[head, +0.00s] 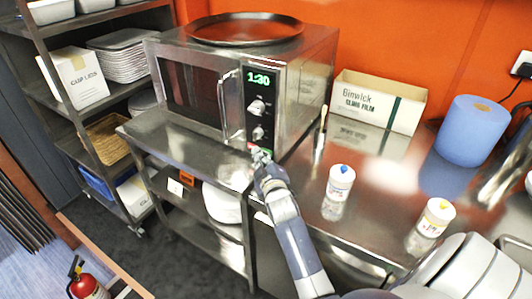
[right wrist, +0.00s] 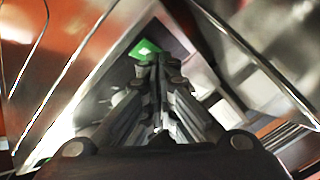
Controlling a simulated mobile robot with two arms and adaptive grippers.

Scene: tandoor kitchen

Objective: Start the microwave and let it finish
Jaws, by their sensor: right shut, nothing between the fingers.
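A steel microwave (head: 196,90) stands on the steel counter, its door closed. Its display (head: 258,82) reads 1:30 in green, with two knobs below it. A green button (right wrist: 146,48) shows in the right wrist view at the fingertips, low on the control panel. My right gripper (head: 262,156) is shut and empty, with its tips at the bottom of the panel. In the right wrist view the closed fingertips (right wrist: 152,62) overlap the button's lower edge; I cannot tell whether they press it. My left gripper is not in view.
A round dark tray (head: 243,27) lies on top of the microwave. Right of it stand a cling film box (head: 378,102), a blue roll (head: 468,130) and two white bottles (head: 339,183) (head: 432,218). A shelf rack with a cup lids box (head: 74,80) is at left.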

